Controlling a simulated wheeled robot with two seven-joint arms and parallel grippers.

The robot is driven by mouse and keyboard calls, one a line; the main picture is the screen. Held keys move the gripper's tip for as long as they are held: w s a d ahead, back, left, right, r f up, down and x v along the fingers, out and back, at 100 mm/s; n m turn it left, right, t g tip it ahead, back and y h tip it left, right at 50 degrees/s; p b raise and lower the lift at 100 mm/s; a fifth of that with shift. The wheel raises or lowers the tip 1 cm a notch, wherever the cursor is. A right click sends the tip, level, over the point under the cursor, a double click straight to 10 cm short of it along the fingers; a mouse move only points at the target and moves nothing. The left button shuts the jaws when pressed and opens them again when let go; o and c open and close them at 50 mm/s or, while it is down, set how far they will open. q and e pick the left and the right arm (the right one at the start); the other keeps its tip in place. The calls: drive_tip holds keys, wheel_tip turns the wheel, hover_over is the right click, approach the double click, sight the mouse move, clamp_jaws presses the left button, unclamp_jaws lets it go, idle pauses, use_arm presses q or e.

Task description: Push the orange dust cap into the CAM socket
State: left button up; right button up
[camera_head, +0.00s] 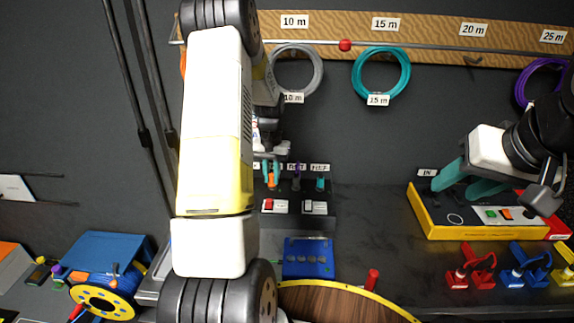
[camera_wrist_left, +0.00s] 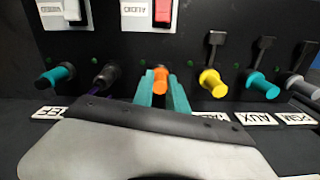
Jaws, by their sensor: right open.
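The orange dust cap (camera_wrist_left: 161,81) is at the panel in the left wrist view, between the teal fingers of my left gripper (camera_wrist_left: 163,92). The fingers are close on both sides of it. The cap also shows in the head view (camera_head: 272,179), below the gripper. The socket is hidden behind the cap, its label is covered by my gripper, and I cannot tell how deep the cap sits. My right gripper (camera_head: 468,180) is open and empty over the yellow-edged tray at the right.
Teal (camera_wrist_left: 59,75), black (camera_wrist_left: 106,75), yellow (camera_wrist_left: 212,83) and further plugs or caps line the panel beside the orange one. Rocker switches (camera_wrist_left: 162,12) sit on the panel. A yellow tray (camera_head: 432,226), blue block (camera_head: 308,271) and red cylinder (camera_head: 372,279) are on the desk.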

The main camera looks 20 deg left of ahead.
sight(272, 175)
use_arm(q)
drive_tip(key=o, duration=0.5)
drive_tip(key=shift+c, duration=0.2)
wheel_tip(272, 175, up, 8)
drive_tip(key=shift+f, duration=0.1)
idle(0.4)
